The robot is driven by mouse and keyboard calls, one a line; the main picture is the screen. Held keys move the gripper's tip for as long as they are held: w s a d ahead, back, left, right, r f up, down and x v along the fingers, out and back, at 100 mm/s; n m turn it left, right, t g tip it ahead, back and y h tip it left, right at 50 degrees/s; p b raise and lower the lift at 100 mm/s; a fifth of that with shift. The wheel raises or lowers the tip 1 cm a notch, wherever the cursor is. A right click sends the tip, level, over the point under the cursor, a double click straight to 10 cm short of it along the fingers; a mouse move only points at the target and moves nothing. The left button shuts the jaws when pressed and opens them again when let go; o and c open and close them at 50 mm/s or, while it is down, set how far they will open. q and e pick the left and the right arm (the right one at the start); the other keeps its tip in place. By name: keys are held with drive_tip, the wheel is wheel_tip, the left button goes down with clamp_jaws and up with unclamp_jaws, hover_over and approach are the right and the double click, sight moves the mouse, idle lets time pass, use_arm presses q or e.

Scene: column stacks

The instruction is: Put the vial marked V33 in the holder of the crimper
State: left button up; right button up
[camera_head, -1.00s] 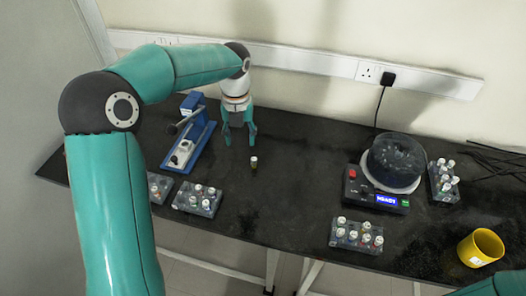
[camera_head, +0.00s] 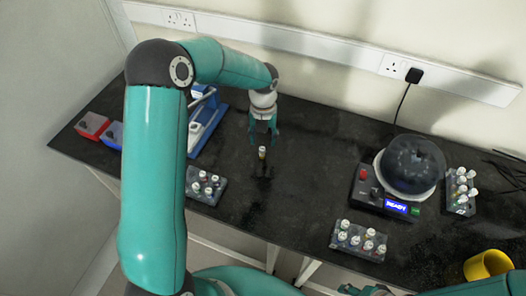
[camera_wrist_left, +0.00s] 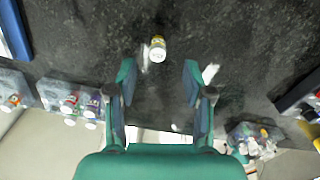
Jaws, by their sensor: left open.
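A small vial (camera_head: 262,153) with a pale cap stands alone on the black bench; I cannot read its mark. It also shows in the left wrist view (camera_wrist_left: 158,48), beyond the fingertips and roughly in line with the gap between them. My left gripper (camera_head: 263,135) is open and empty, just behind and above the vial in the head view; its two spread fingers also show in the left wrist view (camera_wrist_left: 157,77). The blue crimper (camera_head: 205,118) stands to the left, partly covered by my left arm. Its holder cannot be made out.
A rack of vials (camera_head: 204,186) is at the front left, another (camera_head: 358,240) at the front right, a third (camera_head: 460,191) beside the round-lidded device (camera_head: 411,166). A yellow mug (camera_head: 487,266) is at the right edge. Red (camera_head: 92,125) and blue boxes are far left. The bench middle is clear.

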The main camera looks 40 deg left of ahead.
sight(262, 148)
use_arm(q)
wheel_tip(262, 148, down, 5)
drive_tip(key=shift+s+a+f+p, duration=0.1)
drive_tip(key=shift+s+a+p, duration=0.05)
drive_tip(key=shift+p, duration=0.65)
drive_tip(key=shift+f, duration=0.25)
clamp_jaws()
drive_tip(key=shift+r, duration=0.2)
